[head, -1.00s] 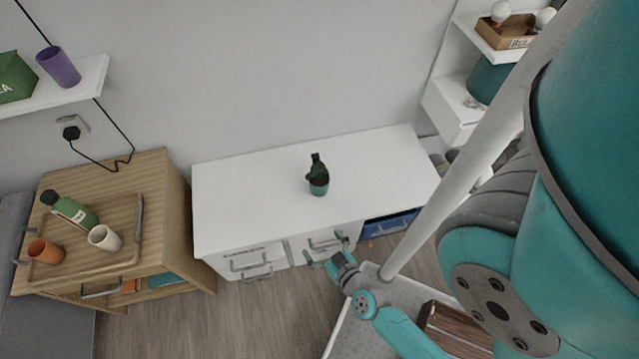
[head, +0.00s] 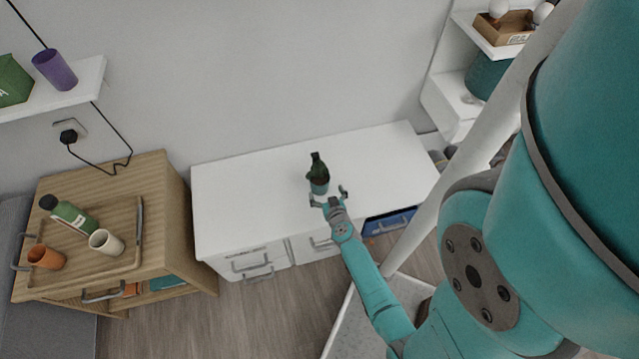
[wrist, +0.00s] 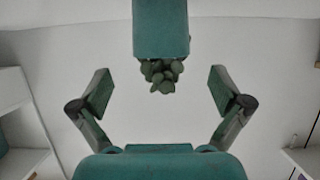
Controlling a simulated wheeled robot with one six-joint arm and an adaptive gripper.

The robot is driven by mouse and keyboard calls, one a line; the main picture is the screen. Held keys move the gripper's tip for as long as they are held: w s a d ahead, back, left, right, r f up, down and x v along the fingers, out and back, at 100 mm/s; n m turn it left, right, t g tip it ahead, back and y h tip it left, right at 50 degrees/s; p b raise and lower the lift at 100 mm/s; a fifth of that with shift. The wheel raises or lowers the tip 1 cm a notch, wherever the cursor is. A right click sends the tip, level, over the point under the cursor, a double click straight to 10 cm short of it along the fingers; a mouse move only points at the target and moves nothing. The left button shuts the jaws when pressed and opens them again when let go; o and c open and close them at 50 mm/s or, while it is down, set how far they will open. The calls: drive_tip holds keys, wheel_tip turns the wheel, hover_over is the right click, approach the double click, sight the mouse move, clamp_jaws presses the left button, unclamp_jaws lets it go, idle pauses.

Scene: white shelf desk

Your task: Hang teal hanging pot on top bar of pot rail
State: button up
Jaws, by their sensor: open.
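The teal hanging pot (head: 319,187) stands on the white desk top with a dark green plant (head: 318,169) rising from it. In the wrist view the pot (wrist: 160,28) is at the top centre, its leaves (wrist: 160,73) pointing down the picture. My gripper (head: 328,196) is open and empty at the front side of the pot. In the wrist view the fingers (wrist: 160,88) are spread wide to either side, with the pot centred beyond them, not gripped. Contact is not visible. I cannot make out the pot rail or its top bar in either view.
The white desk (head: 240,200) is clear around the pot. A wooden cabinet (head: 165,215) on the left holds a tray (head: 125,262) with a green bottle (head: 68,214) and cups. A wall shelf (head: 80,85) is at upper left. White shelves (head: 490,48) stand at upper right.

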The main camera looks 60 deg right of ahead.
sight(319, 178)
drive_tip(key=shift+x, duration=1.8)
drive_tip(key=shift+x, duration=2.6)
drive_tip(key=c, duration=1.6)
